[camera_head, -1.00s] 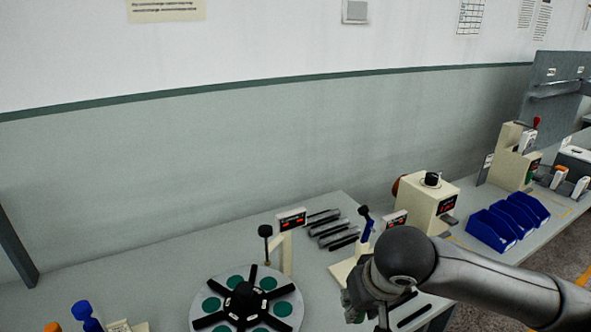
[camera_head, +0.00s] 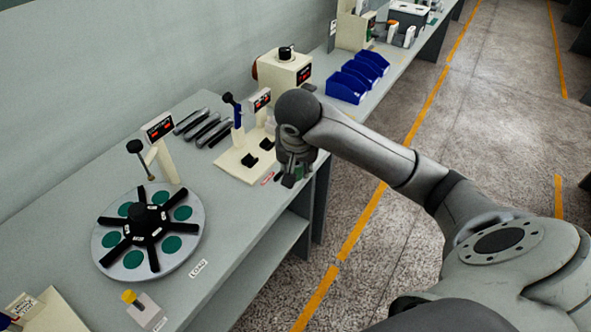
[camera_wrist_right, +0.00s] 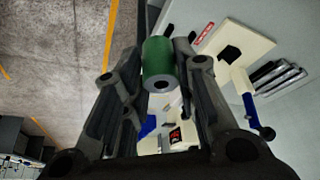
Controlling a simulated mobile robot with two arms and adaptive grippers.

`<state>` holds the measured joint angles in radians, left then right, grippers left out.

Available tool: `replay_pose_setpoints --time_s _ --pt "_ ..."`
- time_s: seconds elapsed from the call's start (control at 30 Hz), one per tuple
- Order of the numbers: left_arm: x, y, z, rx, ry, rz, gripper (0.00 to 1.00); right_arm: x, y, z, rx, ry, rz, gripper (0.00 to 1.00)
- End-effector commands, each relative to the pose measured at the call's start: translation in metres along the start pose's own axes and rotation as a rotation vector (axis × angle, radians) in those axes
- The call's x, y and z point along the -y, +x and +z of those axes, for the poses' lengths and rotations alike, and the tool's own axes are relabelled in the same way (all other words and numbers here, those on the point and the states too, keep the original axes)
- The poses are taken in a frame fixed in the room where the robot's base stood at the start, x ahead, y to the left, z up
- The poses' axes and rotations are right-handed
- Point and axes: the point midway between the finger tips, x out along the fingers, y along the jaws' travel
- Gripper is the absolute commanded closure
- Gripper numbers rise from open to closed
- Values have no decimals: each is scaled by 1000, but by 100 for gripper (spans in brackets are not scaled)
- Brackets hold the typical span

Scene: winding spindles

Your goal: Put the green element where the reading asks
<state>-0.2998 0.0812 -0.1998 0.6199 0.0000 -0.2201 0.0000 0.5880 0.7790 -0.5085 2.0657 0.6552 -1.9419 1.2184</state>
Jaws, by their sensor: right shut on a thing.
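My right gripper (camera_head: 291,178) is at the front edge of the bench, beside the cream fixture plate (camera_head: 232,164). In the right wrist view it is shut on the green element (camera_wrist_right: 158,60), a cylinder with a dark hole in its end. The arm hides the element in the head view. The plate bears two black blocks (camera_head: 250,160), a blue-handled lever (camera_head: 237,112) and a display (camera_head: 261,100) with red digits too small to read. Another red-digit display (camera_head: 159,129) stands behind the round dial (camera_head: 190,239), which has green discs and black spokes. My left gripper is not in view.
A cream box (camera_head: 280,72) with a black knob and blue bins (camera_head: 346,88) stand farther along the bench. Grey bars (camera_head: 207,130) lie behind the plate. A small yellow-topped block (camera_head: 140,306) is at the front left. Open floor lies right of the bench.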

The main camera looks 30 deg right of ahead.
Motion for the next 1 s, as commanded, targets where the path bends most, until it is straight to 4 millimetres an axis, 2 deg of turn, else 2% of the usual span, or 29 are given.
replay_pose_setpoints --time_s 0.4,0.53,0.7,1.0 --pt "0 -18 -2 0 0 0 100 5 62 -62 0 1 1 95" --pt "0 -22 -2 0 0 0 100 6 91 -69 2 0 3 95" --pt "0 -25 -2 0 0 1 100 8 117 -78 -1 -1 0 95" --pt "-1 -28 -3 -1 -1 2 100 9 139 -84 0 -2 0 95"
